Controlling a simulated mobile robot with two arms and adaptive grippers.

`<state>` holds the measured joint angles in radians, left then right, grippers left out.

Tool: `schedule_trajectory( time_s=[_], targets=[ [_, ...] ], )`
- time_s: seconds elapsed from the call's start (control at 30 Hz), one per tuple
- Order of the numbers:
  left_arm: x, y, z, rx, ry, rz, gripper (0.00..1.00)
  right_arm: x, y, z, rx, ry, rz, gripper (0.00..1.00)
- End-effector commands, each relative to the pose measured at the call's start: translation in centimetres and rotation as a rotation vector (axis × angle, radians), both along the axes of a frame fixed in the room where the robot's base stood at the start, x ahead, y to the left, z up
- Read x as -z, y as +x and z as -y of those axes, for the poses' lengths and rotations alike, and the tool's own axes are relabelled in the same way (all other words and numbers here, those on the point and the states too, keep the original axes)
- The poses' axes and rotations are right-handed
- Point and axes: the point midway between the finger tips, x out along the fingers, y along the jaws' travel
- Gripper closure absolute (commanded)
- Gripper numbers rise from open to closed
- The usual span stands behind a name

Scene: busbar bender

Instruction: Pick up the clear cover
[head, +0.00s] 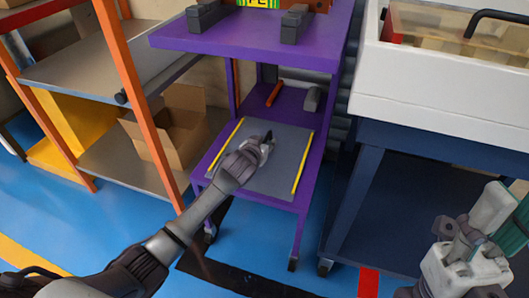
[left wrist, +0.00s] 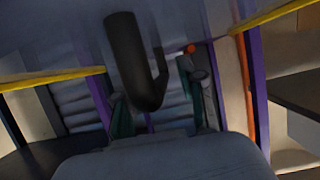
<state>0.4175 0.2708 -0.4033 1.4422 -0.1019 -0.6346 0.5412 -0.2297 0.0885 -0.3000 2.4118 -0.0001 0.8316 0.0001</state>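A grey, see-through-looking panel with yellow side strips (head: 282,172), which I take for the clear cover, lies on the lower shelf of the purple cart. In the left wrist view it spans the upper part, with yellow edges and a black bar handle (left wrist: 128,55). My left gripper (head: 266,142) is over the middle of the panel at the handle. In the left wrist view its fingers (left wrist: 158,108) are apart on either side of the handle's end; contact is not clear. My right gripper (head: 465,238) is at the lower right, far from the panel; its fingers are not clear.
The purple cart's top shelf (head: 190,38) overhangs behind the left gripper. An orange-framed rack with a cardboard box (head: 180,122) stands left. A dark blue bench (head: 352,190) with a white machine (head: 440,100) stands right. The blue floor (head: 325,265) in front is partly open.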

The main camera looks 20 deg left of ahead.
Motion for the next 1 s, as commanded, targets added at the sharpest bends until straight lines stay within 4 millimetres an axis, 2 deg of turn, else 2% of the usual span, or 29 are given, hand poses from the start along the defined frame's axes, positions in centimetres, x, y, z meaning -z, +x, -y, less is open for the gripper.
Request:
schedule_trajectory(
  time_s=[0.03,0.2,0.7,0.77,0.83,0.9,1.0],
  targets=[
    [0.0,0.0,0.0,0.0,0.0,0.0,0.73,0.0,0.0,0.0,0.0,0.0,0.0,0.61],
    [0.0,0.0,0.0,0.0,0.0,0.0,1.0,0.0,0.0,0.0,0.0,0.0,0.0,0.61],
    [-0.5,0.0,0.0,0.001,-0.001,0.004,1.0,-0.2,0.0,0.0,-0.001,0.0,0.0,0.61],
    [-1.1,0.0,0.0,0.001,-0.001,0.005,1.0,-0.6,-0.1,0.0,-0.001,0.001,0.003,0.61],
    [-2.3,0.1,0.0,0.001,0.0,0.006,1.0,-0.1,-0.2,0.1,-0.001,0.002,-0.029,0.61],
    [-3.8,0.1,0.0,0.001,-0.001,0.007,1.0,0.3,-0.4,0.1,-0.002,0.003,-0.061,0.61],
    [-5.9,0.1,0.0,0.001,-0.001,0.006,1.0,-0.3,-0.6,0.2,-0.003,0.006,-0.072,0.61]
  ],
)
